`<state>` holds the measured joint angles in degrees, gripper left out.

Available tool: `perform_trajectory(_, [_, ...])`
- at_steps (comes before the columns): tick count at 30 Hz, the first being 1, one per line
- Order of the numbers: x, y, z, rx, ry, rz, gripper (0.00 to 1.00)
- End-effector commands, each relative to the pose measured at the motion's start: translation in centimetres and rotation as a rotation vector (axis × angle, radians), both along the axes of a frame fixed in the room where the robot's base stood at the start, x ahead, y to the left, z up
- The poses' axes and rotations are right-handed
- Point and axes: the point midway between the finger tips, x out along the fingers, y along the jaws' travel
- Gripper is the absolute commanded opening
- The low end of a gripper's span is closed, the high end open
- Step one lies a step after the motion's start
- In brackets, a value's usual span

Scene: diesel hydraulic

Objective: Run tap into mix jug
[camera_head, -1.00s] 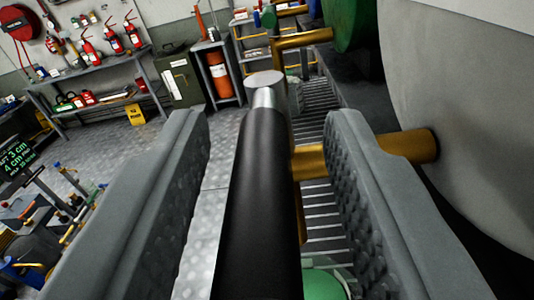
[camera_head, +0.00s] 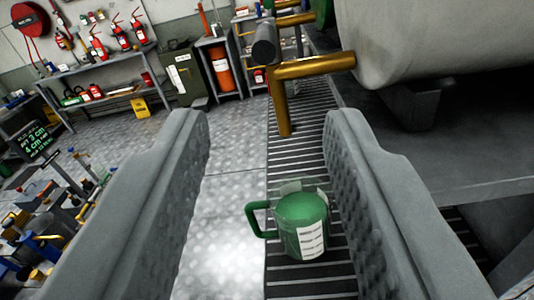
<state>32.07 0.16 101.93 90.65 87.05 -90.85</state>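My gripper (camera_head: 268,135) is open, with its two grey ridged fingers wide apart and nothing between them. The jug (camera_head: 300,215) is see-through with a green handle on its left and a white label; its inside looks green. It stands upright on a slatted grating (camera_head: 300,160), in view between the fingers but apart from them. The tap's brass pipe (camera_head: 315,66) comes from the large pale tank and turns down into a spout (camera_head: 281,108) beyond the jug in the picture. A dark round-ended cylinder (camera_head: 265,42) shows at the bend. Whether the jug is under the spout is unclear.
The pale tank (camera_head: 420,40) and a dark ledge (camera_head: 440,140) crowd the right side. A shelf with fire extinguishers (camera_head: 97,45) stands at the back left. A workbench with loose items (camera_head: 50,240) is at lower left. Speckled floor between is free.

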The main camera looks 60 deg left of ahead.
Motion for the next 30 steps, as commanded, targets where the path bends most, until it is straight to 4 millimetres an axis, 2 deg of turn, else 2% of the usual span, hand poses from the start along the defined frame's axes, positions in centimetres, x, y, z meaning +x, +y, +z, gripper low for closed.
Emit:
perform_trajectory(3, [-0.6,-1.0,0.0,0.000,0.000,-0.002,0.38])
perform_trajectory(9, [-1.0,-1.4,0.0,-0.001,0.001,0.000,0.38])
perform_trajectory(26, [-1.0,-1.4,0.0,-0.001,0.001,0.000,0.36])
perform_trajectory(30, [-1.0,-0.5,0.0,-0.024,0.022,0.022,0.36])
